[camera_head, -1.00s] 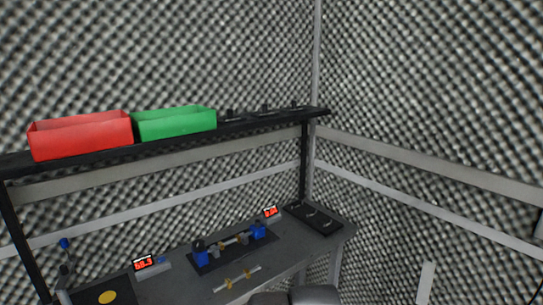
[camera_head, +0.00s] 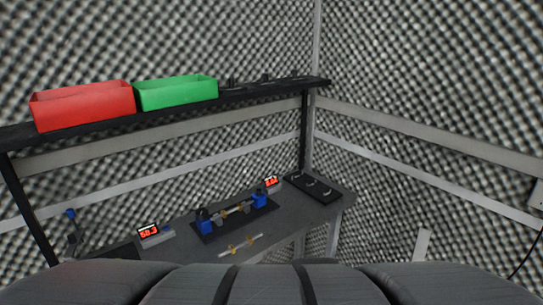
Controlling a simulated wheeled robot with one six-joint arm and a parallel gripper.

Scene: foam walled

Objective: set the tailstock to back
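A black fixture base (camera_head: 228,226) lies on the grey bench and carries a blue block at each end. The left blue block (camera_head: 205,226) has a dark top, and the right blue block (camera_head: 260,201) stands at the far end. A short shaft (camera_head: 235,209) with brass-coloured and grey parts sits between them. I cannot tell from this distance which block is the tailstock or how it is set. My gripper is not in view; a large dark grey part of my own body fills the bottom edge, below the bench.
A loose rod with brass rings (camera_head: 240,245) lies in front of the fixture. Red displays stand at left (camera_head: 149,231) and right (camera_head: 271,182). A black tray (camera_head: 315,187) is at the bench's right end. A shelf above holds red (camera_head: 85,109) and green (camera_head: 178,93) bins.

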